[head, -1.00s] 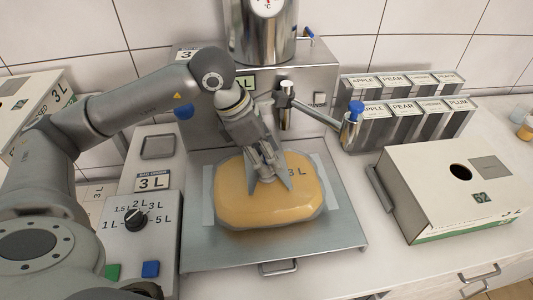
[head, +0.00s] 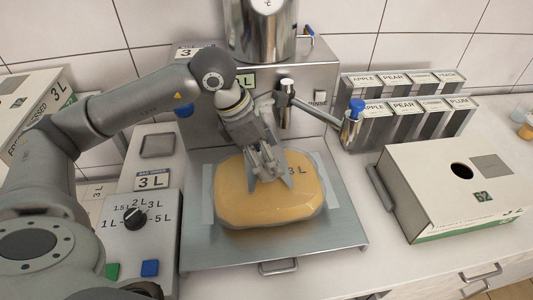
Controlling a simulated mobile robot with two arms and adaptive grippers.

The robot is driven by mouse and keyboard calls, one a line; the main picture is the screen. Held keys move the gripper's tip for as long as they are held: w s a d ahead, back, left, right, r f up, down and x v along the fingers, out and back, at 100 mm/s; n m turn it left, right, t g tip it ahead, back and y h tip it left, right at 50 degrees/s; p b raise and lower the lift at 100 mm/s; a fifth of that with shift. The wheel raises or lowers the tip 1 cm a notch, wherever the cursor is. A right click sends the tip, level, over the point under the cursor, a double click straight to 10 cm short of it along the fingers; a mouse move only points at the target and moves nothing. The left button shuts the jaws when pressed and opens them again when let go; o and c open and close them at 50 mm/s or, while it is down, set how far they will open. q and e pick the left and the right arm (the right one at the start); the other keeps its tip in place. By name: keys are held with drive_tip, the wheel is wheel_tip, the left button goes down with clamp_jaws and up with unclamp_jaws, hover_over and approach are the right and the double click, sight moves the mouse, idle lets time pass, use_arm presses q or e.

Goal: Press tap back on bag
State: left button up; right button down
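The filled bag (head: 270,208), clear with amber contents and marked 3 L, lies flat on the steel tray (head: 215,255). My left gripper (head: 268,180) points down over the bag's upper middle. Its fingertips are at or just above the bag's surface, a little apart. The fingers hide the bag's spout, and I cannot tell whether a tap is between them. A blue cap-like part (head: 357,104) sits on top of a small metal cup at the right end of a swing arm. My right gripper is not in view.
The filling machine (head: 320,75) stands behind the tray, with the swing arm (head: 315,112) reaching right. A white box with a round hole (head: 430,205) is at right, in front of labelled fruit bins (head: 405,120). A dial panel (head: 137,240) stands left of the tray.

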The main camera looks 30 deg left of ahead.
use_arm(q)
drive_tip(key=shift+r, duration=0.15)
drive_tip(key=w+d+p+v, duration=0.1)
drive_tip(key=p+v, duration=0.3)
drive_tip(key=v, duration=1.3)
drive_tip(key=shift+d+r+p, duration=0.25)
drive_tip(key=shift+r+p, duration=0.1)
drive_tip(key=shift+r, duration=0.2)
